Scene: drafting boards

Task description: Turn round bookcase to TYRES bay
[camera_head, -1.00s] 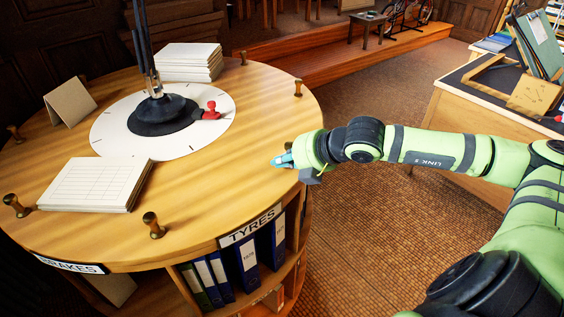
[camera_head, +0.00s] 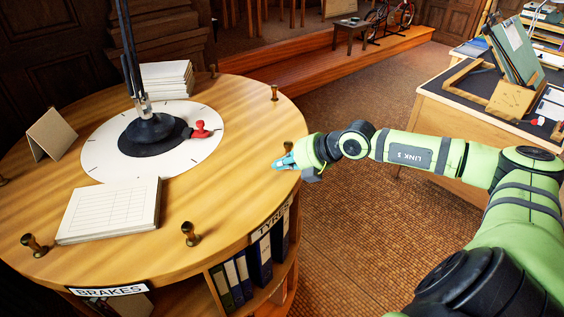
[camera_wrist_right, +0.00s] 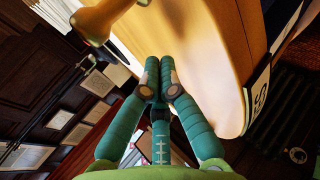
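The round wooden bookcase (camera_head: 235,190) fills the left of the head view, with brass pegs around its top rim. Its TYRES label (camera_head: 271,221) is at the right front, above a bay of blue binders (camera_head: 260,258). The BRAKES label (camera_head: 108,290) is at the lower left. My right gripper (camera_head: 283,162) is at the right rim beside a brass peg (camera_head: 289,147). In the right wrist view its teal fingers (camera_wrist_right: 163,68) are together with nothing visible between them; a peg (camera_wrist_right: 92,25) stands apart at upper left. Contact is unclear. My left gripper is out of view.
A white dial (camera_head: 100,150) with a dark lamp base and red pointer (camera_head: 200,129) sits on top, beside paper stacks (camera_head: 110,212) and a folded card (camera_head: 48,134). A desk (camera_head: 440,115) stands right. Brown floor (camera_head: 350,240) is open between.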

